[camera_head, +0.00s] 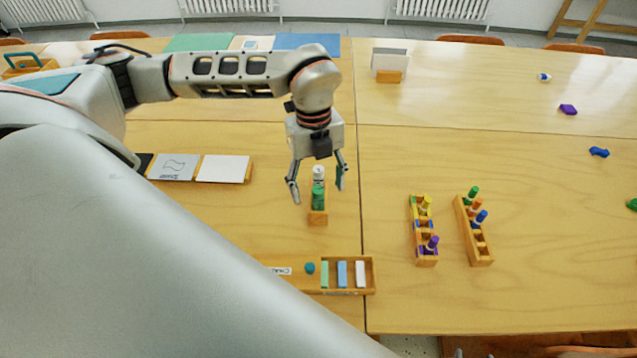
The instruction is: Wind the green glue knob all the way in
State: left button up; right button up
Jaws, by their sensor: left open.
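The green glue stick (318,199) stands upright in a small wooden holder (317,218) on the table, near the middle of the head view. Its upper end is white; the knob itself is too small to make out clearly. My left gripper (318,193) is open, pointing down, with one finger on each side of the glue stick. A gap shows between each finger and the stick. My right gripper is not in view.
A wooden chalk tray (370,275) lies in front of the glue holder. Two wooden racks (413,237) (486,257) with coloured glue sticks stand to the right. White cards (222,169) lie left. Loose caps (568,109) are scattered far right. Table between is clear.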

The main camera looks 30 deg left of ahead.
pick_arm(q)
jog(key=shift+r+m+p, duration=0.15)
jog(key=shift+m+p, duration=0.3)
jog(key=shift+m, duration=0.55)
jog(key=m+p, duration=0.1)
jog(key=m, duration=0.2)
jog(key=shift+m+y, duration=0.3)
jog(key=m+p, duration=0.1)
jog(key=m, duration=0.2)
jog(key=shift+m+g+p, duration=0.3)
jog(key=shift+m+p, duration=0.05)
jog(key=shift+m, duration=0.05)
jog(key=shift+m+y, duration=0.3)
jog(key=shift+m, duration=0.7)
jog(key=c, duration=1.5)
